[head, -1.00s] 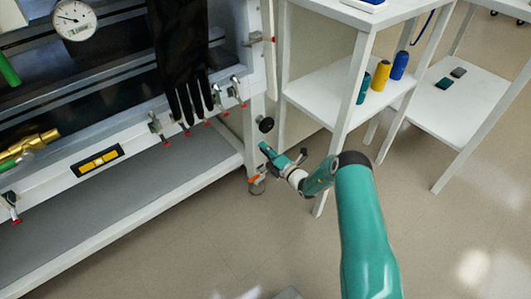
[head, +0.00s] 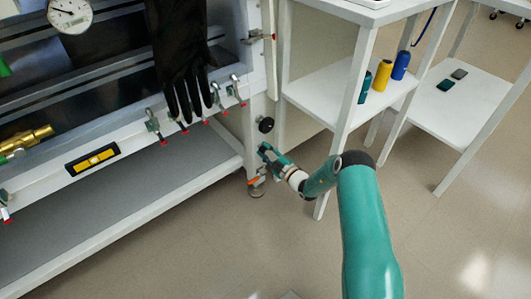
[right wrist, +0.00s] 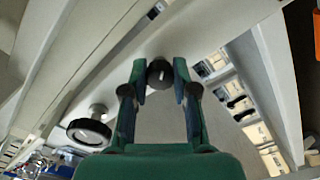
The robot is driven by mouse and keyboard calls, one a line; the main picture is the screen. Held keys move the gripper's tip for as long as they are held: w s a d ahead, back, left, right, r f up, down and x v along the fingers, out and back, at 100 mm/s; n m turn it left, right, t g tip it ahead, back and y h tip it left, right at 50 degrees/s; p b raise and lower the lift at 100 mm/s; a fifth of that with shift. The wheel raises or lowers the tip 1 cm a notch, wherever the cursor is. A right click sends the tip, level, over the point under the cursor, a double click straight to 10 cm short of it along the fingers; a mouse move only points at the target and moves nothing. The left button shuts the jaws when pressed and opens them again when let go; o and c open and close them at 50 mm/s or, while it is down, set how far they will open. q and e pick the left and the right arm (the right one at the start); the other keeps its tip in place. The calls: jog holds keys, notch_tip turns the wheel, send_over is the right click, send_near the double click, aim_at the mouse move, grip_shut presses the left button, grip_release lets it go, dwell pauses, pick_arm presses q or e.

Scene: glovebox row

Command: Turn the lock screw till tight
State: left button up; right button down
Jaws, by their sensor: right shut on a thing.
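The lock screw shows in the right wrist view as a small dark round knob (right wrist: 160,74) with a pale mark on its face. My right gripper (right wrist: 159,72) has its two green fingertips on either side of this knob and is shut on it. In the head view my right gripper (head: 264,150) is beside the lower front leg of the glovebox, and it hides the screw there. My left gripper is not in view.
A black round knob (head: 265,125) sits on the glovebox leg just above my gripper. A levelling foot (head: 256,190) is below. A white shelf (head: 330,104) with bottles stands close on the right. The floor in front is clear.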

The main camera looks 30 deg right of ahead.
jog(key=shift+d+f+m+b, duration=0.1)
jog(key=shift+f+m+b, duration=0.05)
jog(key=shift+m, duration=1.7)
jog(key=shift+f+m+b, duration=0.1)
jog(key=shift+m+b, duration=0.05)
jog(key=shift+m, duration=1.7)
jog(key=shift+s, duration=0.1)
jog(key=c, duration=1)
grip_release()
jog(key=shift+f, duration=0.1)
jog(key=shift+c, duration=0.2)
jog(key=shift+o, duration=0.7)
jog(key=s, duration=1.1)
jog(key=shift+s+d, duration=0.35)
jog(key=shift+s, duration=0.05)
